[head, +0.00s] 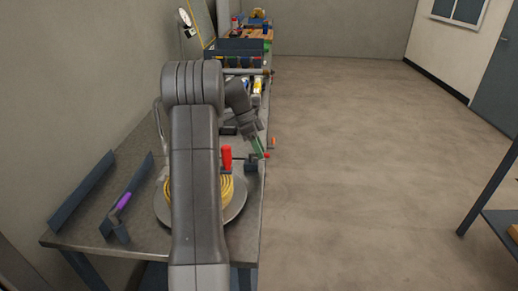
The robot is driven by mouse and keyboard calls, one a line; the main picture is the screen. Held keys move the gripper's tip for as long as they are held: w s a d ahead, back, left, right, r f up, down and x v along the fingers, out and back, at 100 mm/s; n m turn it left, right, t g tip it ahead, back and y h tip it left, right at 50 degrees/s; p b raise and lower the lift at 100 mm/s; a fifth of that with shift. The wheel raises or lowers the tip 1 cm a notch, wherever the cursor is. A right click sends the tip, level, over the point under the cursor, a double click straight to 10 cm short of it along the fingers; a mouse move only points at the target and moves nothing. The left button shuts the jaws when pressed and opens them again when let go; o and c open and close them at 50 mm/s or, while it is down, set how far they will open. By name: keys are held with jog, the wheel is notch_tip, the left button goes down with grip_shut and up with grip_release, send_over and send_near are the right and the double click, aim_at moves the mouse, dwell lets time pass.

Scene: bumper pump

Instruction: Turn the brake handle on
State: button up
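A red upright handle (226,158) stands by a round grey plate (161,205) that carries a yellow coil (238,194). A purple grip (123,200) lies on a dark angled piece at the left of the bench. I cannot tell for certain which of these is the brake handle. My gripper (260,147) points down near the bench's right edge, to the right of the red handle and apart from it. Green shows at its end; its fingers are too small to tell open from shut. My arm hides part of the plate and coil.
The grey bench (90,238) runs along the left wall. Dark blue rails (82,190) stand at its left, and bins and tools (240,50) crowd its far end. A small orange item (271,142) is near the gripper. The floor (370,180) to the right is clear up to a dark shelf (490,215).

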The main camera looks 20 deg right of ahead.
jog(key=v, duration=1.3)
jog(key=shift+a+r+p, duration=0.15)
jog(key=shift+r+p, duration=0.2)
jog(key=shift+p, duration=0.05)
jog(key=shift+w+f, duration=0.1)
jog(key=b+x, duration=0.1)
jog(key=x, duration=1.2)
jog(key=shift+d+f, duration=0.2)
jog(key=shift+f, duration=0.15)
jog(key=shift+r, duration=0.15)
